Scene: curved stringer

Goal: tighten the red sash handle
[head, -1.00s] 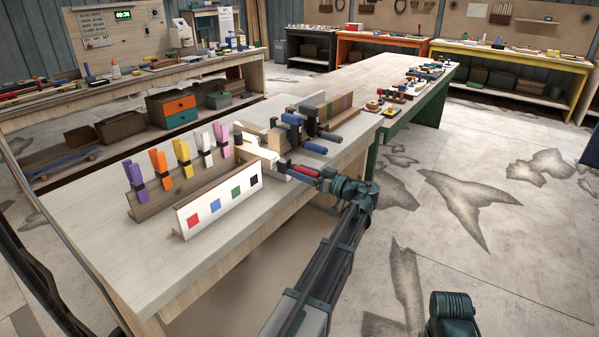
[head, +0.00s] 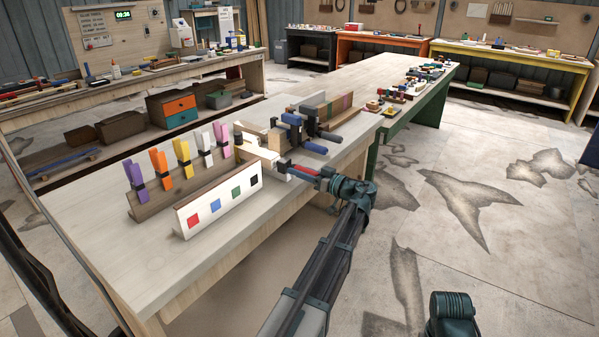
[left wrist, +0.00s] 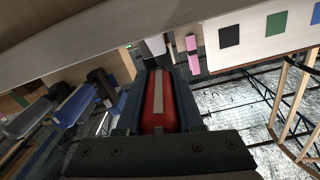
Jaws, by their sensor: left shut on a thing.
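The red sash handle (left wrist: 158,105) lies between the fingers of my left gripper (left wrist: 158,100) in the left wrist view, with a pale stripe along it. In the head view the red handle (head: 303,171) shows at the tip of my left gripper (head: 318,176), at the front edge of the workbench. My left gripper is shut on the handle. The wooden clamped work (head: 262,158) sits just beyond the handle. Blue-handled clamps (head: 312,147) stand behind it to the right. My right gripper is not clearly shown; only a dark part of my body shows at the lower right.
A white panel (head: 232,202) with red, blue, green and black squares stands on the bench left of the handle. A rack (head: 165,197) of several coloured clips stands behind it. The bench's front left top (head: 130,250) is bare. Small items lie along the far right end.

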